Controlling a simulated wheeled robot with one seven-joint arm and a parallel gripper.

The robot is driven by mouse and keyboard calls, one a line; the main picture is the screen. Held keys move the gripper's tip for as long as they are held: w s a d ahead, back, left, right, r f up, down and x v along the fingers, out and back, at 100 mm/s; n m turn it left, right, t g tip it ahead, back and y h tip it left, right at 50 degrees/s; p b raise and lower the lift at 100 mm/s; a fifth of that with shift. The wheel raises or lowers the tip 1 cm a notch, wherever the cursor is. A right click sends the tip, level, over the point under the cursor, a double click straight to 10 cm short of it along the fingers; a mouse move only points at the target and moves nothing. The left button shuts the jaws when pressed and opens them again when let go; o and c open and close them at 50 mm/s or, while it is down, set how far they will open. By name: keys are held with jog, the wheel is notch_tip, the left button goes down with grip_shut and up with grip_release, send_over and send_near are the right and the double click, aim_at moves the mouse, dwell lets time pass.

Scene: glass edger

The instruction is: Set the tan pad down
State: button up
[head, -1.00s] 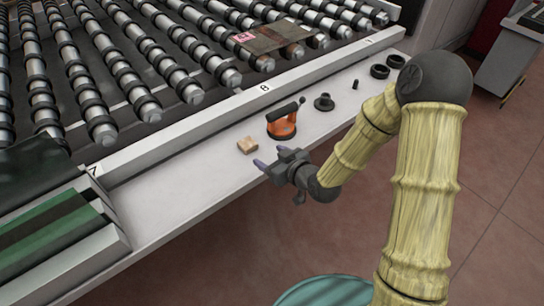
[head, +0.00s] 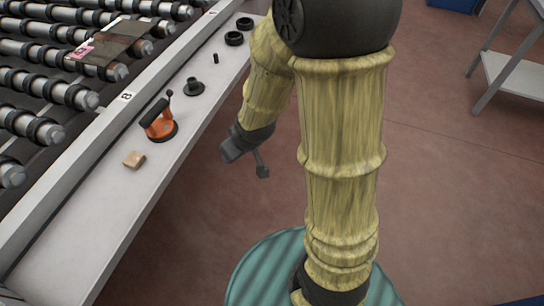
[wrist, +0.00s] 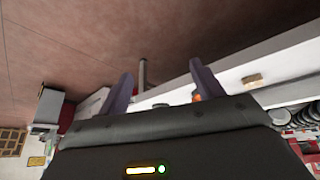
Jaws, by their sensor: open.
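The tan pad (head: 134,159) is a small block lying on the white ledge in the head view, left of the orange tool. It also shows in the wrist view (wrist: 252,79), on the white ledge to the right of the fingers. My gripper (wrist: 161,76) is open and empty, with its two purple fingers spread apart in the wrist view. In the head view my gripper (head: 232,150) is off the ledge's front edge, over the floor, well to the right of the pad. Its fingertips are hard to make out there.
An orange suction tool (head: 160,122) with a black handle stands beside the pad. A black flanged part (head: 194,87), a small black peg (head: 215,58) and black rings (head: 234,38) line the ledge (head: 88,213). Rollers lie behind.

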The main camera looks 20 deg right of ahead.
jog(key=s+d+r+m+g+h, duration=0.1)
jog(key=s+d+r+m+g, duration=0.1)
jog(key=s+d+r+m, duration=0.2)
jog(key=s+d, duration=0.2)
jog(key=s, duration=0.2)
jog(key=shift+s+g, duration=0.25)
jog(key=shift+g, duration=0.05)
